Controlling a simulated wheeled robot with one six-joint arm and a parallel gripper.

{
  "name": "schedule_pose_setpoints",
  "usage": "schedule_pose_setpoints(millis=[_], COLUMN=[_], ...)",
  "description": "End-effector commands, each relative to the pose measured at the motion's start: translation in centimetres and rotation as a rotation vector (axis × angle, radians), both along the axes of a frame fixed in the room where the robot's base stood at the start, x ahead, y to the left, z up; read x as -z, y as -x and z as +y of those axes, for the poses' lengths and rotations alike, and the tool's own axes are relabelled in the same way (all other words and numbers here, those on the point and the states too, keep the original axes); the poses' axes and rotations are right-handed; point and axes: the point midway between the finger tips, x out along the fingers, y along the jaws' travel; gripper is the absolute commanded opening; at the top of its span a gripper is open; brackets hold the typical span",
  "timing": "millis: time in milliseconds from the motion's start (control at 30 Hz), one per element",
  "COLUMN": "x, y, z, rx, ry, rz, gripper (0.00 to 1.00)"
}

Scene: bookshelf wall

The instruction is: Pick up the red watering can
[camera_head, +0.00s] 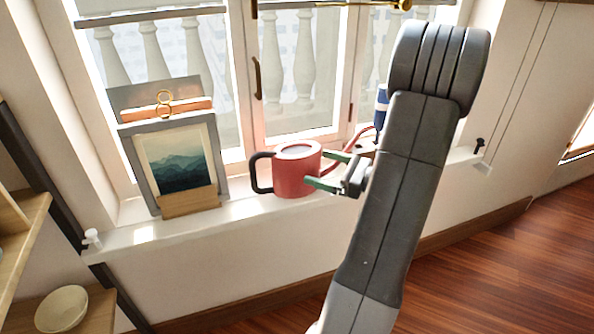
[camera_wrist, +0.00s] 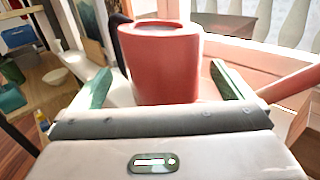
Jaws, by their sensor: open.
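The red watering can (camera_head: 296,170) stands upright on the window sill in the head view, its dark handle (camera_head: 260,172) to the left. Its red spout rises to the right, partly hidden behind my arm. My gripper (camera_head: 322,170) is at the can's right side, with its green fingers apart and reaching toward the body. In the wrist view the can (camera_wrist: 165,62) is between and just beyond the open fingers (camera_wrist: 165,88). I cannot tell whether either finger touches it.
A framed mountain picture (camera_head: 178,162) on a grey board stands left of the can on the sill (camera_head: 240,210). A blue object (camera_head: 381,105) is partly hidden behind my arm. Window panes stand close behind. A shelf with a pale bowl (camera_head: 61,309) is at lower left.

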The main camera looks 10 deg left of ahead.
Motion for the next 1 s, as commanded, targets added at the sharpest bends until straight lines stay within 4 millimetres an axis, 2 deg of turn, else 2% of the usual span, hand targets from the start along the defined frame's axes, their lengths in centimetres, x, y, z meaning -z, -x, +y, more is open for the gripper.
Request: schedule_pose_setpoints(millis=[333,667,800,867,1000], x=[0.1,-0.1,-0.1,-0.1,-0.1], y=[-0.7,-0.9,-0.9,-0.9,-0.9], z=[4.4,5.1,5.0,5.0,5.0], rx=[-0.004,-0.001,-0.001,-0.001,-0.001], ry=[0.001,0.0,0.0,0.0,0.0], rz=[-0.003,0.0,0.0,0.0,-0.001], gripper=[1.0,1.0,0.72,0.62,0.61])
